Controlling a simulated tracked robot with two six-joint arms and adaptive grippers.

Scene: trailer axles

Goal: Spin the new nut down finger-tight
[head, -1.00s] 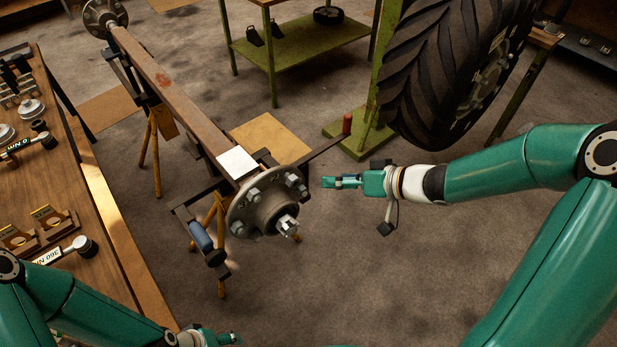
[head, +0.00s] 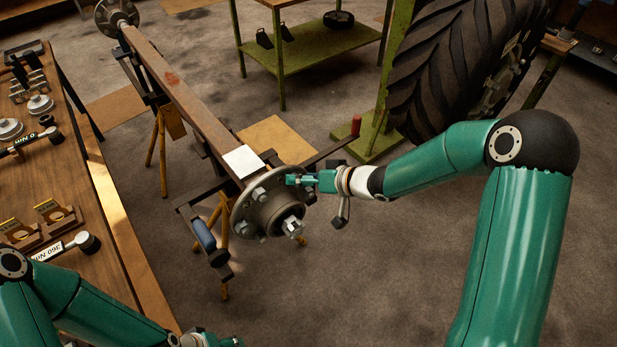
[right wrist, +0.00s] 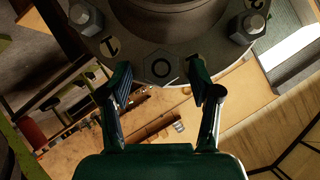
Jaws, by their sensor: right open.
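The wheel hub (head: 268,208) sits at the near end of the rusty axle beam (head: 190,105), with several nuts and studs around its flange. My right gripper (head: 297,180) reaches in from the right to the flange's right edge. In the right wrist view its two fingers (right wrist: 162,84) are apart, with nothing held. A dark hexagonal nut (right wrist: 161,66) on the flange face (right wrist: 185,50) shows end-on, just beyond and between the fingertips. In the head view my fingers hide that spot. My left gripper (head: 232,341) is only partly in view at the bottom edge.
Two brighter nuts (right wrist: 85,16) (right wrist: 247,27) flank it on the flange. A wooden bench (head: 110,225) with torque wrenches (head: 65,245) stands left. A large tyre (head: 450,75) stands behind my right arm. A bar with a red end (head: 355,126) sticks out behind the hub.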

